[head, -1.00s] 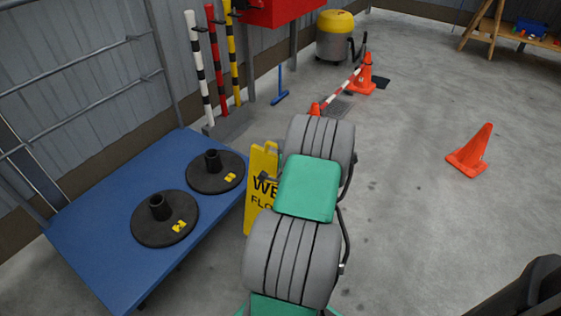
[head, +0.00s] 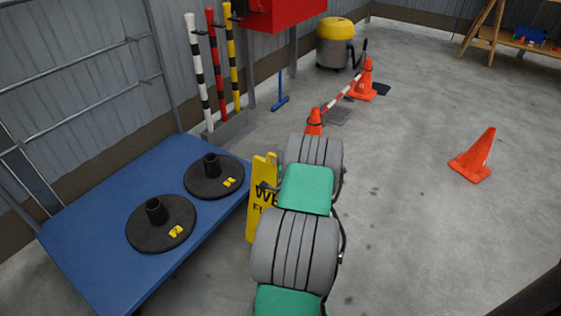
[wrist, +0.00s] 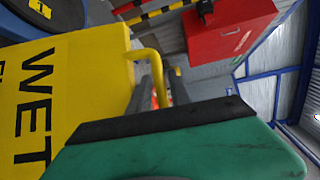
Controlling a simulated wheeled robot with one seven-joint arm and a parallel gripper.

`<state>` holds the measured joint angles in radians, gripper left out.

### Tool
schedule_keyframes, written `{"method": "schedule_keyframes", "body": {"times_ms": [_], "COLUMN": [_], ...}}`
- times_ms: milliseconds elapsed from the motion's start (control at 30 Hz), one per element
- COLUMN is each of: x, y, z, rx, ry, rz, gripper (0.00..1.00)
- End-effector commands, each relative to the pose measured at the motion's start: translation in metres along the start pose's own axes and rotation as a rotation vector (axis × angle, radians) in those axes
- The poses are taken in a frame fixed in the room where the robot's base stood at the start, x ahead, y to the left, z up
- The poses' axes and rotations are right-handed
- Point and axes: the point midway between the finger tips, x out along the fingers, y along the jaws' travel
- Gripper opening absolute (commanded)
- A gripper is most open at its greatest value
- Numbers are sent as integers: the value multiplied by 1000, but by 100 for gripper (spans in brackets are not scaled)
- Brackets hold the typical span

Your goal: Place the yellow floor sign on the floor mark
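The yellow floor sign (head: 258,215), lettered "WET" with part of a second line, stands close to upright on the floor beside the blue platform. My arm hides its right part. In the wrist view its yellow panel (wrist: 75,75) fills the left side, and its bent tube handle (wrist: 150,54) lies in front of my gripper. My gripper (wrist: 160,82) is at that handle, its grey fingers apart with the handle seemingly between them. Orange shows through the gap. In the head view my arm covers most of the gripper. I cannot clearly pick out a floor mark.
The blue platform (head: 95,235) with two black round bases (head: 140,236) is at left. Striped posts (head: 212,70) stand along the wall by a red box (head: 285,12). Orange cones (head: 474,157) and a yellow-topped vacuum (head: 335,42) stand farther back. Floor at right is mostly clear.

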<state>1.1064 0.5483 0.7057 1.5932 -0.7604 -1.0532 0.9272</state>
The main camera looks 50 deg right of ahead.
Motion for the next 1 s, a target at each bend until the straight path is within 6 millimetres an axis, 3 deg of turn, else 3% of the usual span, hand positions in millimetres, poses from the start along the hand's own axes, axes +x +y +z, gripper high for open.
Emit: {"method": "schedule_keyframes", "body": {"times_ms": [133, 467, 800, 1000], "x": [0, -8, -88, -117], "y": [0, 0, 0, 0], "z": [0, -1, -2, -1], "rx": [0, 1, 3, 1], "ry": [0, 1, 6, 2], "rz": [-1, 1, -1, -1], "gripper": [36, 36, 36, 36]}}
